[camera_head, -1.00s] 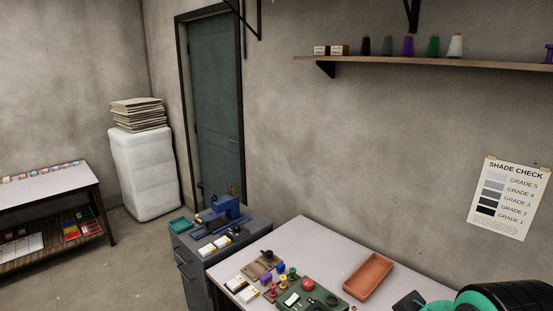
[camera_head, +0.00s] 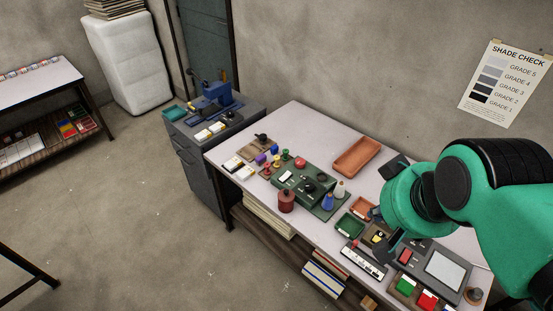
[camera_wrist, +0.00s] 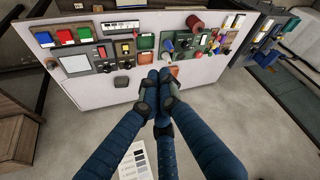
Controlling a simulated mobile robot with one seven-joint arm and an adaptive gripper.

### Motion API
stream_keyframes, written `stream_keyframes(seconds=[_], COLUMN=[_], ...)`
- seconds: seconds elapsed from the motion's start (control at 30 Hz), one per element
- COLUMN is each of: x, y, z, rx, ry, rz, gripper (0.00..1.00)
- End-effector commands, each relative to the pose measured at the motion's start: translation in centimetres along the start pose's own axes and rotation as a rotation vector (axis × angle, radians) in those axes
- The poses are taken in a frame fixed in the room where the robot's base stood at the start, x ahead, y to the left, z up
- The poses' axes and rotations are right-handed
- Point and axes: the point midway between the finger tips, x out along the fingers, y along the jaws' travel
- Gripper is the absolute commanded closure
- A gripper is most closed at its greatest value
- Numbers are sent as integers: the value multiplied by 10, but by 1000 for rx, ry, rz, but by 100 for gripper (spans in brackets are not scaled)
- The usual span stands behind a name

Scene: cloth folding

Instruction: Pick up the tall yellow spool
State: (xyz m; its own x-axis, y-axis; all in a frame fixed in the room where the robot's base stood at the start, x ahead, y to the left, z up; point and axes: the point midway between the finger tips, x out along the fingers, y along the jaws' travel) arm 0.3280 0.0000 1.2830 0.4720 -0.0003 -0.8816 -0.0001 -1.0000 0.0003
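I cannot surely pick out the tall yellow spool. Small coloured spools stand at the back left of the worktable (camera_head: 222,158) in the head view, among them a blue spool (camera_head: 275,150) and a purple spool (camera_head: 261,158). Some yellow shows low among them, too small to tell apart. My gripper (camera_head: 380,232) is over the right part of the table, well to the right of these spools. In the wrist view my gripper's blue-and-black fingers (camera_wrist: 157,90) converge close together over the table. I see nothing held, but their opening is unclear.
An orange tray (camera_head: 357,157) lies at the table's back. A grey cabinet (camera_head: 205,165) adjoins on the left. The wall poster (camera_head: 500,82) hangs at right.

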Motion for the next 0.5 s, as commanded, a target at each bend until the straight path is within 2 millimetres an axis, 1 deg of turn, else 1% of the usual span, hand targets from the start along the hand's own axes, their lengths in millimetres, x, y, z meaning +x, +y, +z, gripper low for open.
stream_keyframes(seconds=[0.43, 0.5], x=[0, 0], y=[0, 0], z=[0, 0], rx=[0, 0], ry=[0, 0], rz=[0, 0], gripper=[100, 86])
